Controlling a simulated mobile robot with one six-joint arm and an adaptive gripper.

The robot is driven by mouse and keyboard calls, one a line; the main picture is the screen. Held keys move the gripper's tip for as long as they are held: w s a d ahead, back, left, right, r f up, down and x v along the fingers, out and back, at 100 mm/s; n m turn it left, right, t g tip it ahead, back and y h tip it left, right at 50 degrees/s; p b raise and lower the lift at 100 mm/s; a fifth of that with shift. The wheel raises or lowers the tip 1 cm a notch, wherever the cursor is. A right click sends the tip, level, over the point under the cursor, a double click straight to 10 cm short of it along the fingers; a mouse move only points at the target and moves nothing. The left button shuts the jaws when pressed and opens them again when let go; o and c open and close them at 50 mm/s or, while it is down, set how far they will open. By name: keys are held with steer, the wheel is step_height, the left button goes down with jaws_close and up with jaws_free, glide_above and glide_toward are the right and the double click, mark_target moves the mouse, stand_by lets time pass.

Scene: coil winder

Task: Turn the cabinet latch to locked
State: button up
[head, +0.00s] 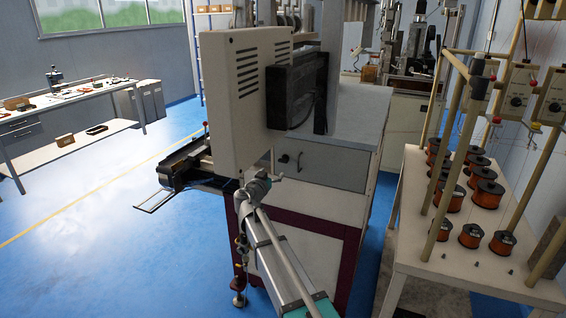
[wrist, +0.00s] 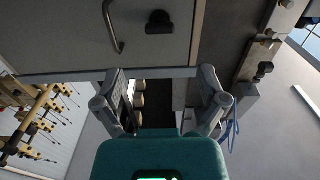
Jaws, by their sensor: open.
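The cabinet front (head: 318,176) is a pale grey panel below the machine's control box. It carries a small dark latch knob (head: 284,158) and a curved handle (head: 300,161) beside it. In the wrist view the black latch knob (wrist: 159,21) shows near the top, with the metal handle (wrist: 113,28) to its left. My gripper (wrist: 162,75) is open and empty. Its fingers are spread on either side of the image centre, below the latch in the picture and apart from it. In the head view my arm's end is small and its fingers are hard to make out.
The big cream control box (head: 247,80) overhangs close to my arm. A stand (head: 415,255) with orange wire spools and upright poles is at the right. Blue floor (head: 120,240) is open at the left, before a workbench (head: 85,95).

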mark_target(282, 162)
steer(key=x, duration=1)
steer(key=shift+w+d, duration=0.1)
steer(key=c, duration=1.2)
steer(key=shift+o, duration=0.2)
